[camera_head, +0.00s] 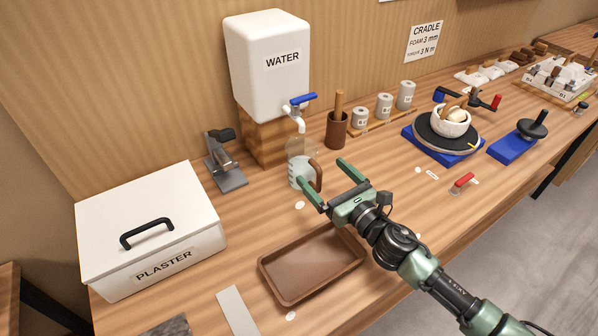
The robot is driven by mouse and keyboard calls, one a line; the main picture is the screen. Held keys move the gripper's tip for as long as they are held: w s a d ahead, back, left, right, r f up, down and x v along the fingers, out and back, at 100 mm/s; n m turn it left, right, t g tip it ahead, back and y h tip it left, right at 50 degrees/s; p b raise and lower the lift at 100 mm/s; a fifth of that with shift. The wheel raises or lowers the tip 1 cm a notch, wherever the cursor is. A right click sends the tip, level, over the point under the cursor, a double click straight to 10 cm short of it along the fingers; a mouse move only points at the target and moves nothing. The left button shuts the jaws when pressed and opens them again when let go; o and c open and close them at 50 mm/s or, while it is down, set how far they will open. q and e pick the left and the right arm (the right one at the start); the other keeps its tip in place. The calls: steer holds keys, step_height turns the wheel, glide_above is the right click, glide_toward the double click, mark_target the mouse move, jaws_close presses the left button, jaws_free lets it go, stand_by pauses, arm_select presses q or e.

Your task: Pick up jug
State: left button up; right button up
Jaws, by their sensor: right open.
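The jug (295,171) is clear with a brown handle (317,175) on its right side. It stands upright on the bench below the tap of the water tank. My right gripper (322,172) is open, with its green fingers pointing toward the jug. One finger is at the near side of the jug and the other is to the right of the handle. I cannot tell whether either finger touches it. The gripper partly covers the jug's lower right. My left gripper is not in view.
The water tank (268,66) with its blue tap lever (303,99) stands behind the jug. A brown tray (308,286) lies in front, and a plaster box (150,215) is at left. A brown cup (337,131) stands to the right.

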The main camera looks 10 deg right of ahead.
mark_target(321, 176)
steer(key=w, duration=0.1)
steer(key=w+a+f, duration=0.1)
steer(key=w, duration=0.1)
steer(key=shift+a+f, duration=0.1)
steer(key=shift+a, duration=0.05)
steer(key=shift+w+a, duration=0.1)
steer(key=shift+w, duration=0.25)
steer(key=p+x, duration=0.2)
steer(key=x, duration=0.2)
steer(key=shift+w+a, duration=0.1)
steer(key=shift+w, duration=0.2)
steer(key=shift+w+a, duration=0.1)
steer(key=shift+w, duration=0.15)
steer(key=shift+s, duration=0.1)
steer(key=shift+c, duration=0.9)
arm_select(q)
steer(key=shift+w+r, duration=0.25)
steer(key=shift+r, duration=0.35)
arm_select(e)
steer(key=c, duration=1.5)
steer(key=shift+o, duration=0.2)
steer(key=shift+r, duration=0.2)
